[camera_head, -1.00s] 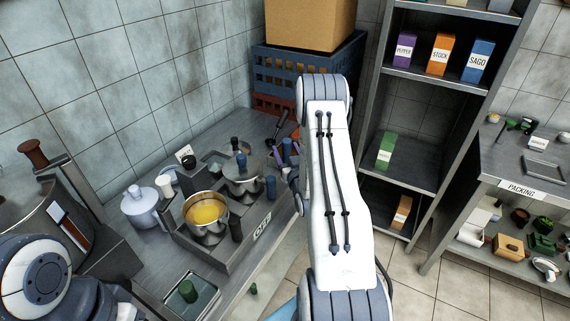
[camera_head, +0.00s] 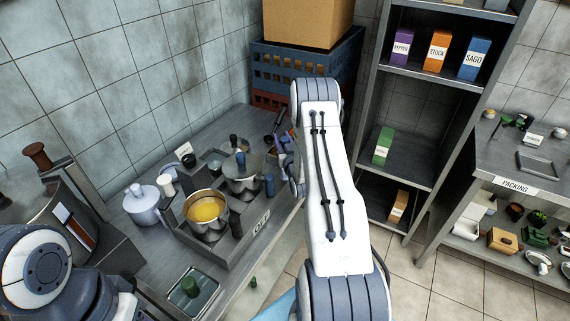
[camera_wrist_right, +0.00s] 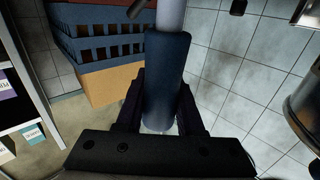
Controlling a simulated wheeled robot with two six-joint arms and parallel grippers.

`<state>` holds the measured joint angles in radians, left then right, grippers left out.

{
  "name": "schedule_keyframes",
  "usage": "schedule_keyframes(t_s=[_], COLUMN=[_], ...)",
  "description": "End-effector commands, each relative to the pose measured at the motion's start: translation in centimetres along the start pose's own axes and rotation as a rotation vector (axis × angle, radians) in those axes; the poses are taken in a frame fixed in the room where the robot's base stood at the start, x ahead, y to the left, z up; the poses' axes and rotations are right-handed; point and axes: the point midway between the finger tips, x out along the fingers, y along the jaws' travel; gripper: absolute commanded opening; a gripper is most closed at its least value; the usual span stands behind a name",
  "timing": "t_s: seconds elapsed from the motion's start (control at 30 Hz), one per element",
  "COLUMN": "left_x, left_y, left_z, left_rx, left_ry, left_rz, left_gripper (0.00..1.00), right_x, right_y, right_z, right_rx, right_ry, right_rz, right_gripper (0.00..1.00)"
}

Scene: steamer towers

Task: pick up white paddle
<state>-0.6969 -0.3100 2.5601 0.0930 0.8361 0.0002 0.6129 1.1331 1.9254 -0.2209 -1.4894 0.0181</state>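In the right wrist view, a tool with a thick dark blue handle (camera_wrist_right: 168,75) and a pale shaft (camera_wrist_right: 171,16) runs between the fingers of my right gripper (camera_wrist_right: 163,108). The dark fingers appear to press both sides of the handle. The tool's far end is out of view, so I cannot tell whether it is a white paddle. In the head view, my right arm hides most of the right gripper, at the right end of the counter. Part of my left arm shows at the lower left; its gripper is not in view.
A pot of yellow liquid (camera_head: 207,210) and another pot (camera_head: 241,172) stand in the holder labelled OFF. Stacked crates (camera_head: 300,72) under a cardboard box (camera_head: 309,22) stand behind my right gripper. A shelf unit (camera_head: 405,170) is to the right.

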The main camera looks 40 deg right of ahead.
Motion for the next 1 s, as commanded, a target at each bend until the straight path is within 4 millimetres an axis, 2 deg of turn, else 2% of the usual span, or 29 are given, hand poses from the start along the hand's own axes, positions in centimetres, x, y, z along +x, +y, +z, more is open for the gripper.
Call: schedule_keyframes(t_s=[0.37, 0.57, 0.7, 1.0], left_x=[0.1, 0.8, 1.5, 3.4], left_y=[0.0, -0.1, -0.1, -0.2], left_z=[0.0, 0.0, 0.1, 0.2], left_rx=[0.000, 0.000, 0.001, 0.001], left_ry=[0.000, 0.000, 0.000, 0.000], left_rz=[0.000, 0.000, 0.000, 0.000], left_gripper=[0.50, 0.50, 0.50, 0.50], right_x=[0.0, 0.0, 0.0, -3.0], right_y=[0.0, 0.0, 0.0, 5.7], right_z=[-0.4, -1.9, -4.0, -7.7], right_rx=[0.000, -0.001, -0.001, -0.002], right_ry=[0.003, 0.005, 0.007, 0.006], right_rz=[0.000, 0.000, 0.000, 0.006], right_gripper=[0.00, 0.00, 0.00, 0.00])
